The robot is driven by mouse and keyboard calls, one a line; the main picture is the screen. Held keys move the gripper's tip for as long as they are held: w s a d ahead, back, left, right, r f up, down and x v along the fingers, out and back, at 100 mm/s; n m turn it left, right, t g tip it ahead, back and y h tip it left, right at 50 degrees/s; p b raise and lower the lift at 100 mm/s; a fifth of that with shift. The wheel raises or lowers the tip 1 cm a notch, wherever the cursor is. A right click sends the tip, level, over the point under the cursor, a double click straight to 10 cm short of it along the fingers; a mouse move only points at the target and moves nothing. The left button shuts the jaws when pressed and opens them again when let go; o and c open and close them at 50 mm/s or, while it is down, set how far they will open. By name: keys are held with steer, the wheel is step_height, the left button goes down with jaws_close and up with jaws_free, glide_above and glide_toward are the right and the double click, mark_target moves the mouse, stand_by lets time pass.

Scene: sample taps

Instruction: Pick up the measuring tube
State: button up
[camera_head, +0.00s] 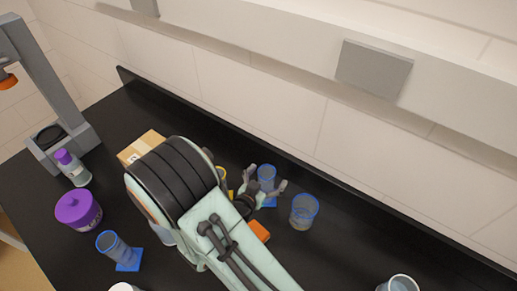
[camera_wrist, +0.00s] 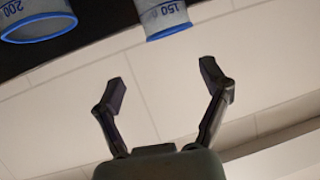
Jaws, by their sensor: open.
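A clear blue measuring tube (camera_head: 267,173) with a blue square foot stands upright at the back of the black bench. A second blue tube (camera_head: 113,246) with a blue square foot stands at the front left. My gripper (camera_head: 265,184) is open, and in the head view its fingers appear on either side of the back tube. In the wrist view my gripper (camera_wrist: 165,86) has nothing between its fingertips. A marked vessel reading 150 (camera_wrist: 162,18) shows beyond them at the top, probably the back tube. My arm hides part of the bench.
A blue-rimmed beaker (camera_head: 303,213) stands just right of my gripper; another beaker (camera_head: 401,284) is at the bottom edge. An orange block (camera_head: 259,230) lies close by. A purple jar (camera_head: 78,210), a bottle (camera_head: 74,169) and a cardboard box (camera_head: 141,147) are left. A wall runs behind.

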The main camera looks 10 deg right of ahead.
mark_target(263, 179)
steer(key=a+f+n, duration=0.1)
steer(key=s+a+f, duration=0.1)
steer(key=shift+a+f+n+y, duration=0.15)
steer(key=shift+f+n+y, duration=0.25)
steer(key=x, duration=0.6)
steer(key=shift+w, duration=0.25)
steer(key=c, duration=1.2)
